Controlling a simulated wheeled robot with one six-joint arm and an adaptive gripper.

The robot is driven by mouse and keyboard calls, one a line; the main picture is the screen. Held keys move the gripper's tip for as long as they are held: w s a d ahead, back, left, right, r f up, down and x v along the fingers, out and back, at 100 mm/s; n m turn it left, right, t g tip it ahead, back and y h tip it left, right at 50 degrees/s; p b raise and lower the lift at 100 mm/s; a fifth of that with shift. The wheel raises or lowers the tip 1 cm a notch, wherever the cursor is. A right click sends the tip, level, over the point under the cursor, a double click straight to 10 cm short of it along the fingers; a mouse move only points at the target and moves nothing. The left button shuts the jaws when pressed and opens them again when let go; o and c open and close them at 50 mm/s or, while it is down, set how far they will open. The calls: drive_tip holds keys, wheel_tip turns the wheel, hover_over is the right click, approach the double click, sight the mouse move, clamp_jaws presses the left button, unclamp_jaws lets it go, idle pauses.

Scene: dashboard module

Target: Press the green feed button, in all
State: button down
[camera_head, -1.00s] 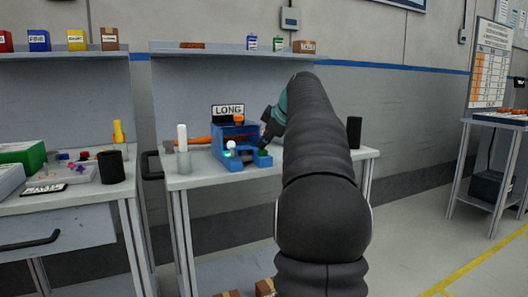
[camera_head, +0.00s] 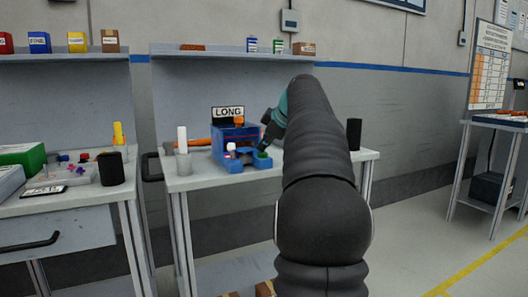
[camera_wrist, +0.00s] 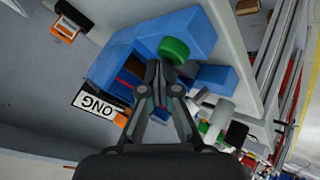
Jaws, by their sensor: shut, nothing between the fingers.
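The blue dashboard module (camera_head: 236,158) stands on the middle workbench, with a sign reading LONG (camera_head: 228,112) behind it. Its round green button (camera_head: 263,154) is at the front right corner and also shows in the wrist view (camera_wrist: 173,50). A small pale knob or lamp (camera_head: 231,147) sits at its front left, above a small reddish spot (camera_head: 228,157). My gripper (camera_wrist: 164,72) is shut and empty, its fingertips beside the green button in the wrist view. In the head view my gripper (camera_head: 265,146) is just above the button; I cannot tell whether they touch.
A white cylinder in a grey holder (camera_head: 183,160) stands left of the module. An orange bar (camera_head: 198,142) lies behind it. A black cylinder (camera_head: 354,134) stands at the bench's right end. The shelf (camera_head: 220,56) above holds small boxes. My arm hides part of the bench.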

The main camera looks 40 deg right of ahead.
sight(264, 153)
drive_tip(key=shift+r+p, duration=0.45)
drive_tip(key=shift+r, duration=0.2)
drive_tip(key=shift+r, duration=0.15)
wheel_tip(264, 153, up, 3)
drive_tip(key=p, duration=0.2)
drive_tip(key=shift+p, duration=0.4)
drive_tip(key=shift+r+p, duration=0.4)
drive_tip(key=shift+r, duration=0.5)
